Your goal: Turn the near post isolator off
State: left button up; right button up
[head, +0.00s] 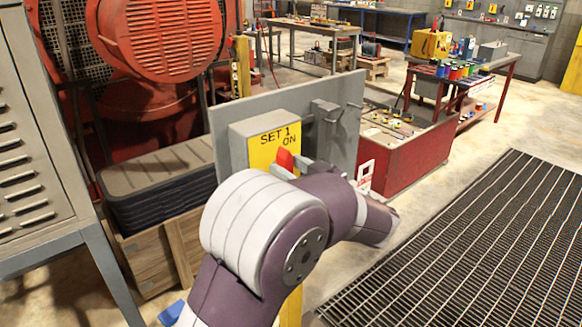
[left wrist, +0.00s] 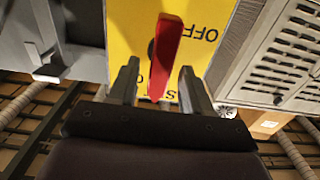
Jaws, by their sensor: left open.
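The post isolator is a grey box (head: 237,148) with a yellow front plate (head: 262,153) marked "SET 1" and "ON". Its red handle (head: 285,160) stands out below the "ON" mark, partly hidden by my left arm. In the left wrist view the red handle (left wrist: 167,50) runs nearly along the picture's vertical, slightly tilted, with an upside-down "OFF" to its right. My left gripper (left wrist: 160,78) is open, one finger on each side of the handle's lower end, with visible gaps. In the head view my left gripper (head: 294,164) is at the handle. My right gripper is not in view.
A grey backing panel (head: 221,118) with a grey bracket (head: 326,112) stands behind the box. A red-sided bin (head: 410,160) is to the right, a louvred cabinet (head: 28,170) to the left. Dark floor grating (head: 480,250) lies at front right.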

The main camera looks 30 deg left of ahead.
pick_arm(q)
jog(key=shift+w+a, duration=0.15)
jog(key=shift+a, duration=0.05)
grip_shut()
jog(key=shift+s+a+f+n+b, duration=0.1)
jog(key=shift+s+f+n+b, duration=0.15)
jog(key=shift+n+b, duration=2.85)
jog(key=shift+s+a+f+n+b, duration=0.1)
jog(key=shift+s+f+n+b, duration=0.15)
jog(key=shift+n+b, duration=2.8)
jog(key=shift+s+f+n+b, duration=0.2)
jog(key=shift+s+n+b, duration=0.05)
jog(key=shift+n+b, duration=2.8)
jog(key=shift+r, duration=0.1)
